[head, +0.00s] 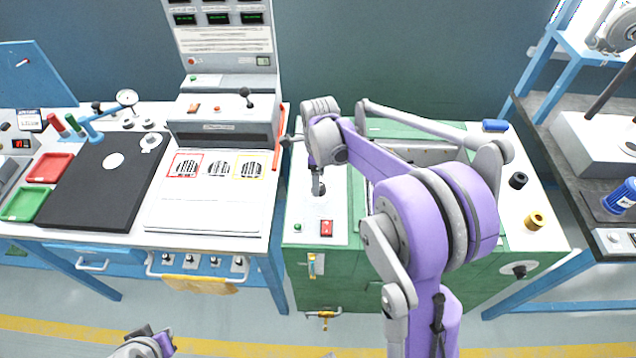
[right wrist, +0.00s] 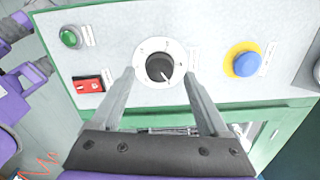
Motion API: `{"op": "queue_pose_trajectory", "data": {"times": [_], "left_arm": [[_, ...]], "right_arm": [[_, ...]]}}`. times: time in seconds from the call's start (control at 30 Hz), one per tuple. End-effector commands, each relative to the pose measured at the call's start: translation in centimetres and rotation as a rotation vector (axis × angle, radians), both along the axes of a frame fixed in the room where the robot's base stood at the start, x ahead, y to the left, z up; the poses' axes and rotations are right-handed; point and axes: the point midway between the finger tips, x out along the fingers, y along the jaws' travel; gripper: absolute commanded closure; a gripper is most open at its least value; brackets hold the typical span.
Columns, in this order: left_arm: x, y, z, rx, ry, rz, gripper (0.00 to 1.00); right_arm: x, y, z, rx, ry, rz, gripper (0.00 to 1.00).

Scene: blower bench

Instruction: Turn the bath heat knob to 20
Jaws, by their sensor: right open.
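A black round knob (right wrist: 159,67) with a pale pointer mark sits on a white dial plate on the green-framed panel. The pointer is toward the lower right in the right wrist view; its labels are too small to read. My right gripper (right wrist: 158,76) is open, with one finger on each side of the knob and visible space between fingers and knob. In the head view the knob (head: 320,189) shows just below the right gripper (head: 317,172), at the left of the green cabinet (head: 400,265). My left gripper (head: 148,344) is partly cut off at the bottom edge.
A green button (right wrist: 71,38), a red switch (right wrist: 88,84) and a blue button in a yellow ring (right wrist: 243,64) flank the knob. A white bench (head: 210,215) with a black plate (head: 100,180) stands left. A dark shelf (head: 575,170) stands right.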

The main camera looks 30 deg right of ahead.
Motion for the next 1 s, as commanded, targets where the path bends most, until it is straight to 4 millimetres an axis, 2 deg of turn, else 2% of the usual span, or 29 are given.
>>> {"op": "queue_pose_trajectory", "data": {"times": [0.1, 0.2, 0.5, 0.57, 0.93, 1.0], "left_arm": [[0.0, 0.0, -0.1, 0.0, 0.001, 0.0, 1.0], [0.0, 0.0, -0.1, 0.0, 0.001, 0.0, 1.0], [0.0, 0.0, -0.1, 0.0, 0.001, 0.0, 1.0], [0.0, 0.0, -0.1, 0.0, 0.001, 0.0, 1.0], [0.0, 0.0, -0.1, 0.0, 0.001, 0.0, 1.0], [0.0, 0.0, -0.1, 0.0, 0.001, 0.0, 1.0]], "right_arm": [[0.0, 0.0, -1.4, 0.0, 0.0, 0.0, 0.22], [0.0, 0.0, -2.0, 0.0, 0.0, 0.0, 0.22], [0.0, 0.0, -2.2, 0.0, 0.0, 0.001, 0.22], [0.0, 0.0, -2.2, 0.0, 0.0, 0.001, 0.31], [0.0, 0.0, -2.2, -0.001, -0.001, 0.001, 0.98], [0.0, 0.0, -2.2, -0.001, -0.001, 0.001, 1.0]]}}
